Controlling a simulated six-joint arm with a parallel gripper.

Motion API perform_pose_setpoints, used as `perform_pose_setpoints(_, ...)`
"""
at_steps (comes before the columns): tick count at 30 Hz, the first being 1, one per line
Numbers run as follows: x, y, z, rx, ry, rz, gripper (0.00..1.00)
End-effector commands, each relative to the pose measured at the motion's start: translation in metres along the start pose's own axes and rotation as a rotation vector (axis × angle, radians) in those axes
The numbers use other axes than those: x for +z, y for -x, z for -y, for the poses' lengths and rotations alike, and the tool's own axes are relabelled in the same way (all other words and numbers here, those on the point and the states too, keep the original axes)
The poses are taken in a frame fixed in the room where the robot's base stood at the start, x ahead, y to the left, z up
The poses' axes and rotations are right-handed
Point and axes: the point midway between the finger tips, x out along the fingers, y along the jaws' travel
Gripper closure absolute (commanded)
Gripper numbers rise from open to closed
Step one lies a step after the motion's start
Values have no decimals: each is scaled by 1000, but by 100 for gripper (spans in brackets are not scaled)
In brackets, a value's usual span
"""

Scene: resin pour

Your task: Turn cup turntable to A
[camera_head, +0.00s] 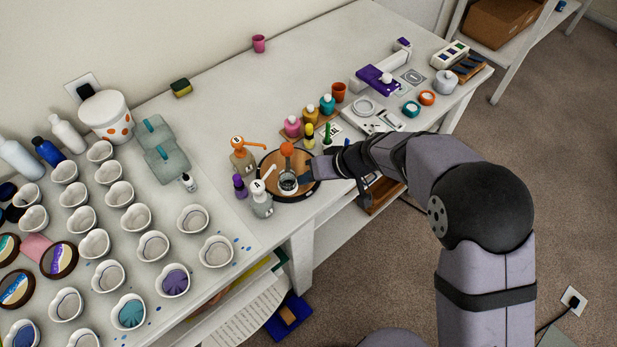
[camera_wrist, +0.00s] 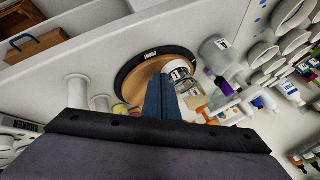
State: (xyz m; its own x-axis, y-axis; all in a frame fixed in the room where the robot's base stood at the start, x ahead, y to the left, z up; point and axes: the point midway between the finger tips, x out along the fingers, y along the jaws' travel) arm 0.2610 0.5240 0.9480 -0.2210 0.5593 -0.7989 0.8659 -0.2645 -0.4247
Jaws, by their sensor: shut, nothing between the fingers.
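The cup turntable (camera_head: 273,162) is a round wooden disc with a dark rim, near the table's front edge. It also shows in the wrist view (camera_wrist: 147,72), with a "FRONT" label on its rim. A clear cup (camera_head: 288,184) stands on the disc, and an orange-topped piece (camera_head: 287,149) rises behind it. The pump bottle marked A (camera_head: 262,203) is at the disc's front left; an orange-pump bottle (camera_head: 242,162) is at its left. My gripper (camera_head: 307,172) is shut and empty at the disc's right side, pointing at the cup. Its fingers (camera_wrist: 161,98) overlap the disc in the wrist view; contact is unclear.
A purple bottle (camera_head: 240,186) stands left of bottle A. Pink, yellow and teal bottles (camera_head: 327,104) stand behind the turntable. Several white cups (camera_head: 216,251) fill the table's left.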

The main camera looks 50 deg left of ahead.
Motion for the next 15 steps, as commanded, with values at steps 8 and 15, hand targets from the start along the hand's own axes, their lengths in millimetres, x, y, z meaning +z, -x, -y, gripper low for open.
perform_pose_setpoints(8,4,-4,4,30,-57,-31,100)
perform_pose_setpoints(15,8,-6,11,78,-143,-79,100)
